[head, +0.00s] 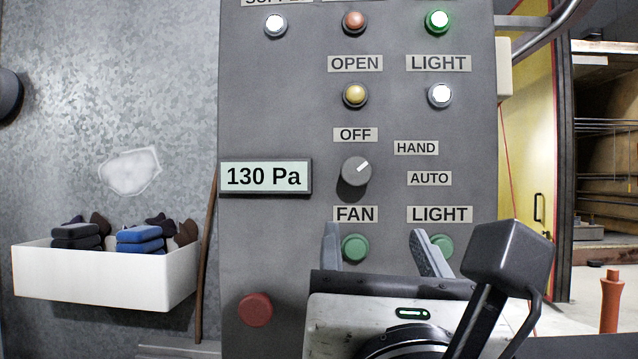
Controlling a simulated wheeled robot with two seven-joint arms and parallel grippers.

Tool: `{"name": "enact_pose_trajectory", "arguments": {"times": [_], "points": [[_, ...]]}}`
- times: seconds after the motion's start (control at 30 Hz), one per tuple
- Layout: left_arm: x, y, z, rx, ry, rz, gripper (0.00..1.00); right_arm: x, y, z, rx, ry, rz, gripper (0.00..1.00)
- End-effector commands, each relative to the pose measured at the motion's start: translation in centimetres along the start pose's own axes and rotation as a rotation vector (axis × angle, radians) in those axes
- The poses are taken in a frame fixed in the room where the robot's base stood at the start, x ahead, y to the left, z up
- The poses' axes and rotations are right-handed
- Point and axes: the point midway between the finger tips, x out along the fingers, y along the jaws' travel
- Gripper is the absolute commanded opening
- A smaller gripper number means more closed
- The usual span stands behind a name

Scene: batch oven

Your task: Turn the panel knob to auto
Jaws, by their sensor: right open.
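The panel knob (356,171) is a round grey dial with a white pointer line, on the grey control panel (270,110). Its pointer aims up and to the right, towards the HAND label (416,148). The OFF label (355,135) is above the knob, and the AUTO label (429,178) is to its right, below HAND. My right gripper (380,250) is below the knob with its two fingers spread apart and pointing up. It is open and empty, apart from the knob. My left gripper is not in view.
Green buttons (355,248) sit behind my right gripper's fingers. A red button (255,309) is lower left on the panel. A 130 Pa display (265,177) is left of the knob. A white bin (105,275) of folded cloths and gloves hangs on the wall at left.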

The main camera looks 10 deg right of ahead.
Motion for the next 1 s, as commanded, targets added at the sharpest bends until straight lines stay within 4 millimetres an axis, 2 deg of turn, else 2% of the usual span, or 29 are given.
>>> {"name": "enact_pose_trajectory", "arguments": {"times": [0.17,0.7,0.83,1.0], "points": [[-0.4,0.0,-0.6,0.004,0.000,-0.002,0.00,1.9,-0.1,0.3,-0.012,-0.002,-0.006,0.59],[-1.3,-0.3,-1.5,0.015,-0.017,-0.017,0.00,13.1,0.0,0.3,-0.007,0.000,-0.003,0.59],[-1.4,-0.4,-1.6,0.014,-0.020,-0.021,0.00,14.7,0.1,0.2,-0.005,-0.001,-0.001,0.59],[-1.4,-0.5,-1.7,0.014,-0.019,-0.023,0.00,15.7,0.1,0.1,-0.004,-0.001,0.001,0.59]]}}
